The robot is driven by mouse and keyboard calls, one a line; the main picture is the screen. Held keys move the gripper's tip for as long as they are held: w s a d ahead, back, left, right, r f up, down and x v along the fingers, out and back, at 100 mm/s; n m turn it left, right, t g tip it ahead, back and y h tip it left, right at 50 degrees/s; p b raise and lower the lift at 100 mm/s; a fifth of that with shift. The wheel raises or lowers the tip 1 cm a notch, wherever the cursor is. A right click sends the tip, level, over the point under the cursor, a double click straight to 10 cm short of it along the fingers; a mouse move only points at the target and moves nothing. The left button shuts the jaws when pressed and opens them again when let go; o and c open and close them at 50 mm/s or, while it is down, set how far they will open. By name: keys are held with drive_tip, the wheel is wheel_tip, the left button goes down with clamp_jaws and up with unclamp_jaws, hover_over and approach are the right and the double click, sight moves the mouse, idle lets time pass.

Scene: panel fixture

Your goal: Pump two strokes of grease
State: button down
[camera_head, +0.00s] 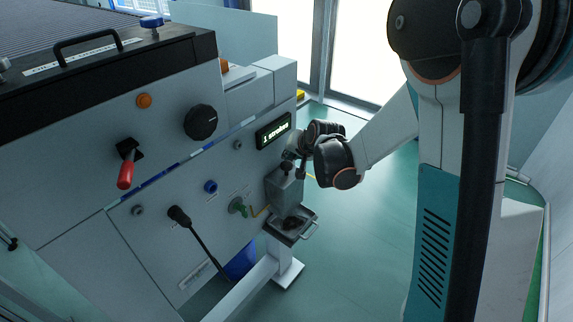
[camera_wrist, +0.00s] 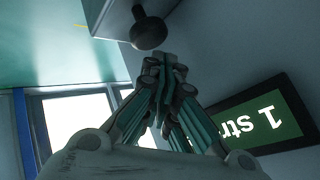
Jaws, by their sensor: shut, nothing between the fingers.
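The grease pump is a grey box (camera_head: 284,190) on the right end of the panel's front, with a black round knob (camera_head: 286,166) on a short stem at its top. The knob also shows large in the wrist view (camera_wrist: 150,33). My gripper (camera_wrist: 167,62) has its fingers together, with nothing between them. Its tips are close to the knob; whether they touch cannot be told. In the head view my gripper (camera_head: 291,154) is just above the knob, partly hidden by my wrist. A small display (camera_head: 273,133) reads "1 strokes"; it appears upside down and cut off in the wrist view (camera_wrist: 262,120).
A handled tray (camera_head: 303,236) with a dark object sits below the pump. The panel carries a red lever (camera_head: 126,172), a black dial (camera_head: 201,122), an orange button (camera_head: 144,101) and a green-yellow valve (camera_head: 238,206). Open floor (camera_head: 360,240) lies right of the panel.

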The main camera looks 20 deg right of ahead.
sight(289, 164)
drive_tip(key=shift+f, duration=0.1)
idle(0.3)
drive_tip(key=shift+f+b, duration=0.3)
drive_tip(key=shift+b, duration=0.1)
drive_tip(key=shift+f+b, duration=1.1)
drive_tip(key=shift+f, duration=0.2)
idle(1.2)
drive_tip(key=shift+r, duration=0.1)
drive_tip(key=shift+r+p, duration=1.15)
drive_tip(key=shift+r, duration=0.45)
drive_tip(key=shift+r, duration=0.1)
drive_tip(key=shift+r+p, duration=1.75)
drive_tip(key=shift+r, duration=0.75)
drive_tip(key=shift+f, duration=0.1)
